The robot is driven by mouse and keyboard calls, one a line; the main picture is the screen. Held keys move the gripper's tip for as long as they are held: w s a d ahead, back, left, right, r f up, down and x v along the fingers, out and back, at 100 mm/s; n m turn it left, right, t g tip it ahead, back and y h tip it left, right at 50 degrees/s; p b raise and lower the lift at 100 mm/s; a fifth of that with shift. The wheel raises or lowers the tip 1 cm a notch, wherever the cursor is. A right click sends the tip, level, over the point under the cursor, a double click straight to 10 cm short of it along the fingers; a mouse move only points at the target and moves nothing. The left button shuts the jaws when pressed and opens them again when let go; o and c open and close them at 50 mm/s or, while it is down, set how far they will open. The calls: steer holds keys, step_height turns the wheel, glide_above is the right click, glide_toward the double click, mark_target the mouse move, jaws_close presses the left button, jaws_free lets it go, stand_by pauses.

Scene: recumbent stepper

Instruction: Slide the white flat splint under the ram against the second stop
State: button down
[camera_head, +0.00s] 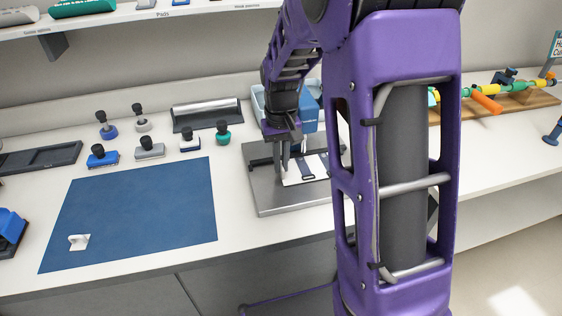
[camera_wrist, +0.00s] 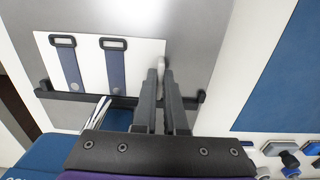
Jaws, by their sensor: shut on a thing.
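The white flat splint (camera_head: 293,177) lies on the grey metal plate (camera_head: 275,200) of the press. In the wrist view the splint (camera_wrist: 143,55) carries two dark blue straps with black buckles. My gripper (camera_head: 284,168) is at the splint's edge in the head view. In the wrist view my gripper (camera_wrist: 162,78) is shut on a small pale piece at the splint's right edge, apparently its grip tab. A dark crossbar (camera_wrist: 58,93) with raised ends crosses the plate beside the splint. The ram is mostly hidden by my arm; I cannot tell which stop is the second.
A blue mat (camera_head: 140,210) with a small white piece (camera_head: 78,242) lies to the left. Several knobbed blocks (camera_head: 149,149) stand behind it. A blue box (camera_head: 312,108) stands behind the plate. Coloured parts on a wooden board (camera_head: 510,103) lie at right.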

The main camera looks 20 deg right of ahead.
steer(key=shift+w+d, duration=0.1)
steer(key=c, duration=0.6)
jaws_free()
steer(key=shift+r, duration=0.1)
steer(key=shift+r+p, duration=2.85)
steer(key=shift+r, duration=0.65)
